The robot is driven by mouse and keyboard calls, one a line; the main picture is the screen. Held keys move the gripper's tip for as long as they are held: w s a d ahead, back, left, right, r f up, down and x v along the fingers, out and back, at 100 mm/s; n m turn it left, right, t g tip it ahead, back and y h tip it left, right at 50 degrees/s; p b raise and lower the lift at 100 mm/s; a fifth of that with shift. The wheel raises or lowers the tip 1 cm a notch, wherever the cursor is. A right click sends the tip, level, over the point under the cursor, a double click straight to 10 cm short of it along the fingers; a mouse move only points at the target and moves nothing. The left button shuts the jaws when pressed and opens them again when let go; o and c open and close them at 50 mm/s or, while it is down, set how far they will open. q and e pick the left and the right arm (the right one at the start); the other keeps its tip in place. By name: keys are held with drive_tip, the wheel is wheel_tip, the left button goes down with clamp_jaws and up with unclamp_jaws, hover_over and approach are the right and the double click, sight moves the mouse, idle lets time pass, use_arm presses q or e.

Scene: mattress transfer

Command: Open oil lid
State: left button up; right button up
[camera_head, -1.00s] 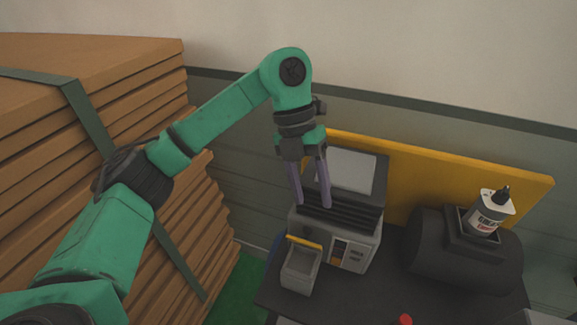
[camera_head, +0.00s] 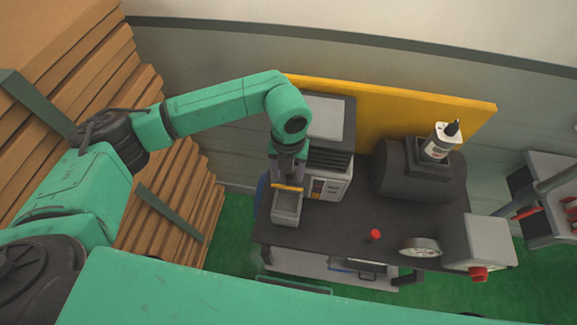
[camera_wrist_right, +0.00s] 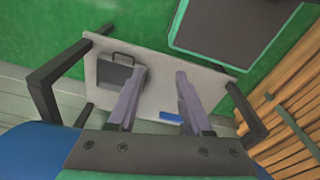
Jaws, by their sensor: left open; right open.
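A small grey open-topped box (camera_head: 286,207) with a yellow bar (camera_head: 287,187) along its back upper edge sits at the front of a grey machine (camera_head: 332,183). No part is plainly marked as the oil lid; the yellow-edged box may belong to it. My left gripper (camera_head: 286,180) points down just behind and above the yellow bar; its fingertips are largely hidden, and contact cannot be told. It is open. In the right wrist view, my right gripper (camera_wrist_right: 160,74) is open with nothing between its fingers, above a pale board.
The dark worktable (camera_head: 340,225) also holds a black cylindrical unit with a labelled bottle (camera_head: 439,141), a red knob (camera_head: 375,234) and a gauge (camera_head: 420,246). A yellow panel (camera_head: 400,105) stands behind. Stacked brown boards (camera_head: 165,215) are at left.

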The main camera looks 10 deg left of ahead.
use_arm(q)
drive_tip(key=shift+s+d, duration=0.15)
drive_tip(key=shift+d, duration=0.05)
drive_tip(key=c, duration=0.5)
drive_tip(key=shift+a, duration=0.1)
clamp_jaws()
use_arm(e)
drive_tip(key=shift+s+d+f, duration=0.1)
drive_tip(key=shift+s+d, duration=0.15)
drive_tip(key=shift+s, duration=0.2)
drive_tip(key=shift+s+d, duration=0.2)
drive_tip(key=shift+s, duration=0.25)
use_arm(q)
drive_tip(key=shift+w, duration=0.2)
use_arm(e)
drive_tip(key=shift+w+d, duration=0.1)
drive_tip(key=shift+w, duration=0.1)
